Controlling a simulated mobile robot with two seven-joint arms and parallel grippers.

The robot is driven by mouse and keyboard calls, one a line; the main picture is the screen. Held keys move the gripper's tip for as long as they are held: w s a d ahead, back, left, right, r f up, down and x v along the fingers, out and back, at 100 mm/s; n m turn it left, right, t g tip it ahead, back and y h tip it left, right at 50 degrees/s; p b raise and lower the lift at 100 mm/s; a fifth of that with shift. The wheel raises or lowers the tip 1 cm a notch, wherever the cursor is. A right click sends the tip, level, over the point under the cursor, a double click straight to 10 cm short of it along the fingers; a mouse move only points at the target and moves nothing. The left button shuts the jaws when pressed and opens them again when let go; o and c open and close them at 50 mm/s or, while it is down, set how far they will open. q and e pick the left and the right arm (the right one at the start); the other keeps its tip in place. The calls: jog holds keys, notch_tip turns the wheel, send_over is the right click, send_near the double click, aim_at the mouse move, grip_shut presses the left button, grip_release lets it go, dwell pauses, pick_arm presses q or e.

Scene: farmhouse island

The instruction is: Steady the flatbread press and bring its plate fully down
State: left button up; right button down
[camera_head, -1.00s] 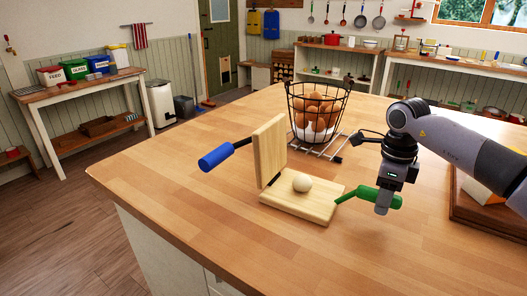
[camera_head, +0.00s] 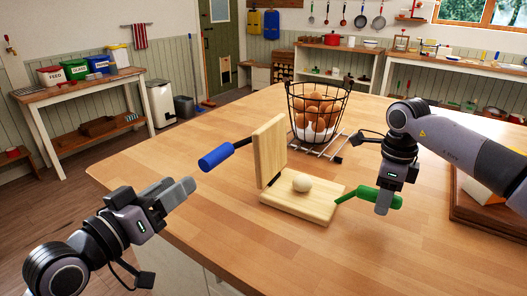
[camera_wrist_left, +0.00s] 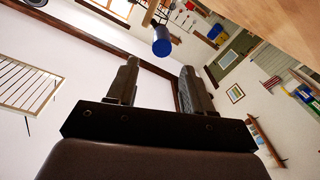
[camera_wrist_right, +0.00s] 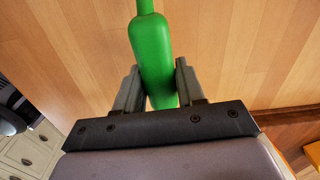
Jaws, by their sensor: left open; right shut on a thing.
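The wooden flatbread press stands on the island. Its base (camera_head: 300,207) lies flat and its plate (camera_head: 268,150) stands upright, hinged open. A pale dough ball (camera_head: 301,184) sits on the base. A blue handle (camera_head: 216,157) sticks out left from the plate; it also shows in the left wrist view (camera_wrist_left: 162,41). A green handle (camera_head: 378,197) sticks out right from the base. My right gripper (camera_head: 383,206) is shut on the green handle, which also fills its jaws in the right wrist view (camera_wrist_right: 153,60). My left gripper (camera_head: 186,190) is open and empty, below and left of the blue handle, not touching it.
A wire basket of eggs (camera_head: 317,112) stands on a metal rack (camera_head: 330,150) behind the press. A wooden tray (camera_head: 470,215) lies at the right under my right arm. The island top left and in front of the press is clear.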

aim_at(199, 170)
pick_arm(q)
jog(key=x, duration=0.9)
jog(key=shift+w+d, duration=0.1)
jog(key=shift+w, duration=0.05)
